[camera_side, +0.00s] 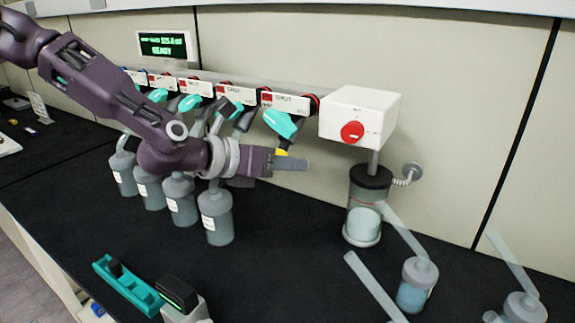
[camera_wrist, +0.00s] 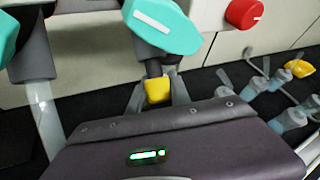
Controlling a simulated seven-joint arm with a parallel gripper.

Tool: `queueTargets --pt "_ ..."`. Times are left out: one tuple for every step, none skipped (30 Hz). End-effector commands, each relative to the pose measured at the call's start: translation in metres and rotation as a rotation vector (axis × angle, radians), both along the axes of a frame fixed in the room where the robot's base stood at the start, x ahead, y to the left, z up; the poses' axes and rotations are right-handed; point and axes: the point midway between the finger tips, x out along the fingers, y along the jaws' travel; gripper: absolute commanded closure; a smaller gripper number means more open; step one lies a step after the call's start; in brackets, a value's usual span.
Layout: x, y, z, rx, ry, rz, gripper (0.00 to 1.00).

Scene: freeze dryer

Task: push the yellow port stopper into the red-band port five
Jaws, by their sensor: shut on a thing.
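The yellow port stopper (camera_wrist: 158,88) is between my fingertips in the wrist view. Only a small yellow part of it (camera_side: 281,152) shows in the side view. My gripper (camera_side: 290,163) is shut on it. The stopper sits at the lower end of a dark port stub (camera_wrist: 153,68) under a teal valve handle (camera_wrist: 162,24). In the side view this is the rightmost teal handle (camera_side: 281,122), by a SHUT label and a red ring (camera_side: 314,103). Stopper and stub look in line and touching; I cannot tell how deep the stopper sits.
A white box with a red knob (camera_side: 352,132) stands right of the port, above a clear cylinder (camera_side: 363,218). Several flasks (camera_side: 216,215) hang left below my gripper. More flasks (camera_side: 416,285) stand at right. A yellow item (camera_wrist: 299,68) lies among flasks in the wrist view.

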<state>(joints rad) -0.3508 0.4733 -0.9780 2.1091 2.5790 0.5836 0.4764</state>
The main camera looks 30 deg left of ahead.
Motion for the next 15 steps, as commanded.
queueTargets --pt "0.0013 0.0000 0.0018 0.000 -0.004 0.001 1.00" --pt "0.0017 0.0000 0.0023 0.000 -0.004 0.001 1.00" --pt "0.0023 -0.0001 0.0029 0.000 -0.004 0.001 1.00" --pt "0.0027 -0.0001 0.0033 0.000 -0.004 0.001 1.00" --pt "0.0031 -0.0001 0.0038 -0.001 -0.004 0.000 1.00" --pt "0.0035 -0.0002 0.0042 -0.001 -0.004 0.000 1.00" --pt "0.0037 -0.0003 0.0044 -0.001 -0.004 0.000 1.00" --pt "0.0038 -0.0003 0.0046 -0.001 -0.004 0.000 1.00" --pt "0.0038 -0.0003 0.0047 -0.001 -0.004 0.000 1.00" --pt "0.0039 -0.0003 0.0048 -0.001 -0.004 0.000 1.00" --pt "0.0039 -0.0003 0.0049 -0.001 -0.005 0.000 1.00" --pt "0.0040 -0.0002 0.0049 -0.001 -0.005 0.000 1.00" --pt "0.0039 -0.0003 0.0050 -0.001 -0.005 0.000 1.00" --pt "0.0040 -0.0003 0.0051 -0.001 -0.005 0.000 1.00" --pt "0.0041 -0.0003 0.0051 0.000 -0.006 0.000 1.00"
